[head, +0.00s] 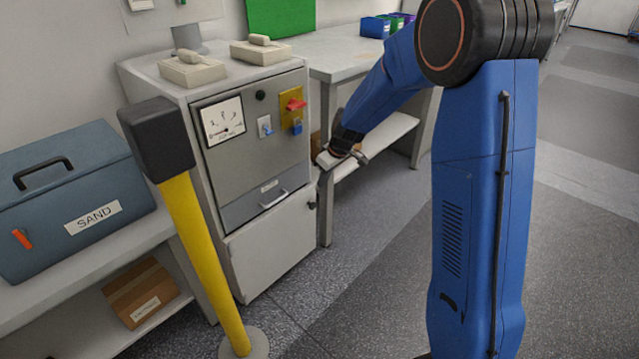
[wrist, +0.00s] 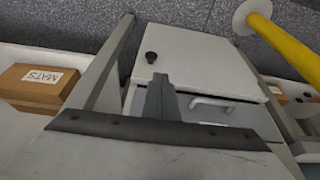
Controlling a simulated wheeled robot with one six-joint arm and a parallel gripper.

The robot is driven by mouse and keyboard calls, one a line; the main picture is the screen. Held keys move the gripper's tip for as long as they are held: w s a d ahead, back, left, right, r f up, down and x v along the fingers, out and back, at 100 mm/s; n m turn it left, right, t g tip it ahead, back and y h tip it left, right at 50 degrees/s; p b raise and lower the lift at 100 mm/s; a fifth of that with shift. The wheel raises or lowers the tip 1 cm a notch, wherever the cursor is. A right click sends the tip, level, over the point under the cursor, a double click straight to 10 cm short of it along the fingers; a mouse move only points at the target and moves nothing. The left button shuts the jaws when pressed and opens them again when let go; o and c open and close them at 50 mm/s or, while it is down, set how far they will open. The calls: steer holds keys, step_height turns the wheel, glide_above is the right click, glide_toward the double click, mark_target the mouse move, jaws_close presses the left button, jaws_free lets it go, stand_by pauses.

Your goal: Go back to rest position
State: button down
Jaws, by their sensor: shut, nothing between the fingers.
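My gripper (head: 342,158) is in front of the right side of the grey cabinet (head: 130,80), held clear of the floor, with my blue arm reaching in from the right. Its fingers are together with nothing between them; in the wrist view the shut grey fingers (wrist: 162,97) point toward the cabinet's white lower door (wrist: 190,60). The lower door also shows in the head view (head: 272,245), with a dark knob (head: 312,205) at its right edge. I see no contact between the gripper and the cabinet.
A yellow post (head: 205,255) with a black head stands before the cabinet. A blue SAND box (head: 75,200) sits on the left bench. A worktable (head: 345,50) is behind the gripper; a MATS carton (wrist: 40,85) shows in the wrist view. Open floor (head: 585,120) lies right.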

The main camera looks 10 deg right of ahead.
steer(key=s+d+r+m, duration=0.2)
steer(key=s+d+r, duration=0.1)
steer(key=s+r, duration=0.65)
steer(key=s+d+r+m, duration=0.1)
steer(key=s+d+r, duration=0.1)
steer(key=s+r, duration=0.75)
steer(key=s+d+m+h, duration=0.1)
steer(key=s+d+m, duration=0.1)
steer(key=s, duration=1)
steer(key=s+d+f+m+t+h, duration=0.1)
steer(key=s+d, duration=0.3)
steer(key=s, duration=0.9)
steer(key=shift+s+f+m+t+h, duration=0.2)
steer(key=shift+m+t+h, duration=0.1)
steer(key=shift+m, duration=0.5)
